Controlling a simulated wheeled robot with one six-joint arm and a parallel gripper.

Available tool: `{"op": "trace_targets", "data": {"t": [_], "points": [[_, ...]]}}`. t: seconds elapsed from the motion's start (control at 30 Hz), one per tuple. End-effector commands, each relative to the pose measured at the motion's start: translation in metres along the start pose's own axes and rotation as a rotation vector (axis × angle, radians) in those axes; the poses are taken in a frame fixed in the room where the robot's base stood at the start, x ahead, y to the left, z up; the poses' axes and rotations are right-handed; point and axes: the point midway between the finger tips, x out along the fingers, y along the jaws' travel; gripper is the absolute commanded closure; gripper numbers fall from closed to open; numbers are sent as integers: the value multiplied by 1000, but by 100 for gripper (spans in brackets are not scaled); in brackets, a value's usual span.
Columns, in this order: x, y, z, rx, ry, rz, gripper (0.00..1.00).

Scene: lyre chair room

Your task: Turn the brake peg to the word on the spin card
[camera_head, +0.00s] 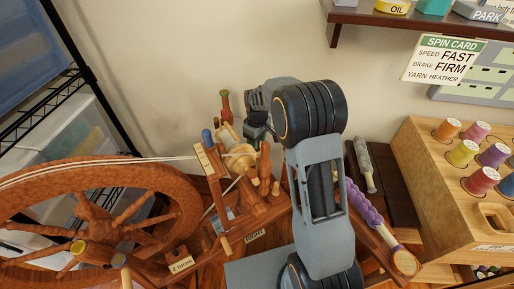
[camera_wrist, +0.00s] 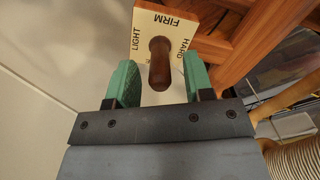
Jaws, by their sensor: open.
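The spin card (camera_head: 444,60) hangs on the wall at the upper right of the head view and reads speed FAST, brake FIRM, yarn HEATHER. In the wrist view the dark brown brake peg (camera_wrist: 159,65) stands on a pale plate (camera_wrist: 150,20) marked LIGHT, FIRM and HARD. FIRM appears upside down at the plate's top. I cannot tell which word the peg points to. My gripper (camera_wrist: 160,78) is open, its green pads on either side of the peg with gaps visible. In the head view my gripper (camera_head: 257,122) is over the spinning wheel's upper parts; I cannot make out the peg there.
The spinning wheel (camera_head: 185,210) fills the lower left, with the pale bobbin (camera_head: 237,157) close to my gripper. A wooden rack of thread spools (camera_head: 423,178) stands at the right. A shelf (camera_head: 420,20) is above, and a wire rack with bins (camera_head: 75,110) is at the left.

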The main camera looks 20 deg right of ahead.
Motion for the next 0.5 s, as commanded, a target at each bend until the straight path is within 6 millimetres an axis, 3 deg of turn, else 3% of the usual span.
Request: {"op": "trace_targets", "data": {"t": [0.2,0.5], "points": [[22,0,0,0,-1,0,53],[28,0,0,0,0,0,53]]}}
